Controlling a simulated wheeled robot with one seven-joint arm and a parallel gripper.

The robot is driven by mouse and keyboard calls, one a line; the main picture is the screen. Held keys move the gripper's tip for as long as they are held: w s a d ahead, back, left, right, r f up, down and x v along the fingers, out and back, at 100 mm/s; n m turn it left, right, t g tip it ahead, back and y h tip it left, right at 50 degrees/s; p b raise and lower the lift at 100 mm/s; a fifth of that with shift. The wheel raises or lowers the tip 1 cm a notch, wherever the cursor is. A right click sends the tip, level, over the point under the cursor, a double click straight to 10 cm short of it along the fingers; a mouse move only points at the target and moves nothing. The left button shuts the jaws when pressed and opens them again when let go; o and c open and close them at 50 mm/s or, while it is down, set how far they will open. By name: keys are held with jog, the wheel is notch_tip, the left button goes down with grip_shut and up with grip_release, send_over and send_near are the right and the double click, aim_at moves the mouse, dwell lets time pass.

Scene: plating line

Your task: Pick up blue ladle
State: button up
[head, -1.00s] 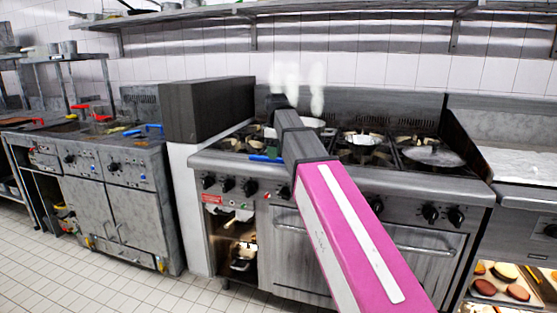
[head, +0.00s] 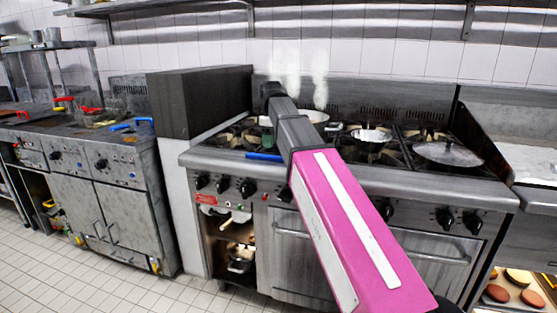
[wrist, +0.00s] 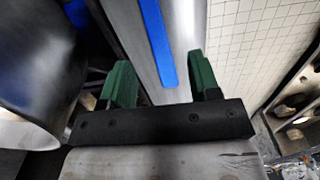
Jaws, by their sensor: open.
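The blue ladle shows in the head view as a short blue strip (head: 264,156) along the front edge of the range, left of my arm, which hides part of it. In the wrist view a long, flat blue handle (wrist: 155,38) lies over a grey metal ledge. Its bowl cannot be made out. My gripper (wrist: 160,62) has two green fingers, open and apart, with nothing held. The handle runs ahead of and between the fingers in the picture; the gap in depth is unclear. In the head view my arm mostly hides the gripper.
The range top (head: 415,182) carries a pan (head: 371,138) and a lidded pan (head: 447,153). A dark box (head: 200,102) stands left of the range. Fryers (head: 105,180) with red and blue handles are further left. A dark rounded pot (wrist: 35,60) is close at left in the wrist view.

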aim_at(271, 156)
jog(key=shift+w+f, duration=0.1)
jog(key=shift+f, duration=3.05)
jog(key=c, duration=1)
